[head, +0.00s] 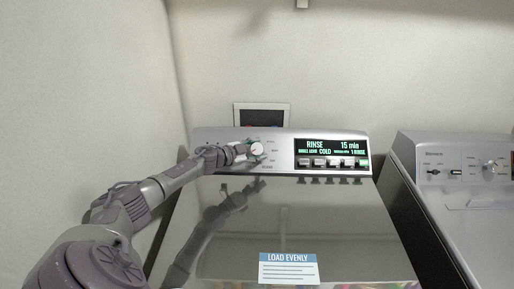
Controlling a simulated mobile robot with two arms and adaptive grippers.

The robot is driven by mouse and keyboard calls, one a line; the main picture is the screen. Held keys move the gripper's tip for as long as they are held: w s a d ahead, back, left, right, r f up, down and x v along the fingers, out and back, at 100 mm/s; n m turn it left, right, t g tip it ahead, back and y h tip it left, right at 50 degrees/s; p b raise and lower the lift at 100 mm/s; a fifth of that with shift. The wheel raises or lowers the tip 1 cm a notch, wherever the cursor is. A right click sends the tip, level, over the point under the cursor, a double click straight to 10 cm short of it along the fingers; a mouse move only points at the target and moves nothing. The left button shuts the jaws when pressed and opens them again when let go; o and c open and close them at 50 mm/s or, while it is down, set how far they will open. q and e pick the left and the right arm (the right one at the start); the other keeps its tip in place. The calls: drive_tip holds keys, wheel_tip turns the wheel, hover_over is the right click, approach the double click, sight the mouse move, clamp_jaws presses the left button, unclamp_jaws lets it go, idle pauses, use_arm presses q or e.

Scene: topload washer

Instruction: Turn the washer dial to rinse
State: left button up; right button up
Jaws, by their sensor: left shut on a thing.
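The washer (345,235) stands in front of me with its lid closed. Its control panel (282,146) runs along the back. The dial (257,149) is a round, pale knob on the left part of the panel. My left gripper (252,151) is at the dial, shut on it, and its fingers cover part of the knob and the markings around it. The display (331,147) right of the dial reads "RINSE", "15 min" and "COLD" in light letters. My right gripper is not in view.
A row of buttons (332,162) sits under the display. A "LOAD EVENLY" label (288,269) is on the glossy lid. A second machine (460,190) stands at the right, across a narrow dark gap. A wall is close on the left.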

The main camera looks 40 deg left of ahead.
sight(257, 146)
use_arm(q)
drive_tip(key=shift+m+g+h, duration=0.3)
drive_tip(key=shift+m+h, duration=0.1)
drive_tip(key=shift+m, duration=0.1)
drive_tip(key=o, duration=1.2)
drive_tip(key=shift+w, duration=0.1)
wheel_tip(257, 146, up, 10)
